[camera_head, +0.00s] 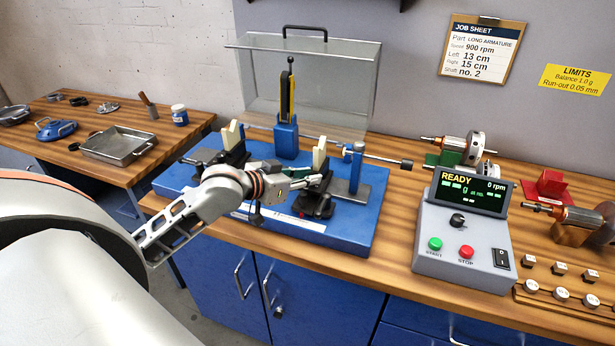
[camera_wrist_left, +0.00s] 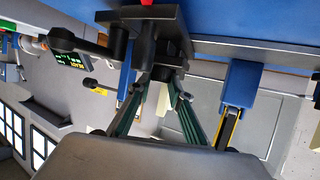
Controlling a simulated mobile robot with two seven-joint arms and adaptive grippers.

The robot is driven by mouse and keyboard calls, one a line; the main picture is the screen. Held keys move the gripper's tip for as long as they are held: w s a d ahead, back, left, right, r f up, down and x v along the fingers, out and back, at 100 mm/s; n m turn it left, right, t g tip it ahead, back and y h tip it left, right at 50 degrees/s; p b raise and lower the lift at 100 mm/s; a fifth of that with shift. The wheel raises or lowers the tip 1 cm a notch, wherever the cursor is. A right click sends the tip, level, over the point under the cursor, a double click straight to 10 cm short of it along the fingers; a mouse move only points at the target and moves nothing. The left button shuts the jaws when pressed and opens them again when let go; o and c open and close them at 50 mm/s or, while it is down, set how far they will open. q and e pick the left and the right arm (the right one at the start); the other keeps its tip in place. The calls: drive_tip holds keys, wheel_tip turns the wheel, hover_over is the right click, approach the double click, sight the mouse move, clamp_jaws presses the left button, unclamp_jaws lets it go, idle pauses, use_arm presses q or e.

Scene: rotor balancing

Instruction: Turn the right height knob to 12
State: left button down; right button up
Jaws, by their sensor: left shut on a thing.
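The right support (camera_head: 319,152), black with a cream V-block on top, stands on the blue balancing base (camera_head: 345,240). My left gripper (camera_head: 314,181) reaches in from the left at this support's front. In the left wrist view its green-padded fingers (camera_wrist_left: 158,88) close on a dark part of the support, which I take to be the right height knob. The knob is mostly hidden by the fingers, and no height reading is legible. The left support (camera_head: 235,135) stands behind my left wrist. My right gripper is not in view.
A clear cover (camera_head: 345,85) rises behind the base. The job sheet (camera_head: 481,50) reads Left 13 cm, Right 15 cm. The control box (camera_head: 465,225) shows READY and 0 rpm. Rotors (camera_head: 460,150) and small weights stand at right. A metal tray (camera_head: 119,145) lies on the left table.

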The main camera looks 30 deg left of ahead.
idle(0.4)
use_arm(q)
drive_tip(key=c, duration=1.8)
unclamp_jaws()
drive_tip(key=v, duration=1.2)
drive_tip(key=shift+a+r, duration=0.1)
drive_tip(key=shift+r, duration=0.05)
drive_tip(key=shift+w, duration=0.1)
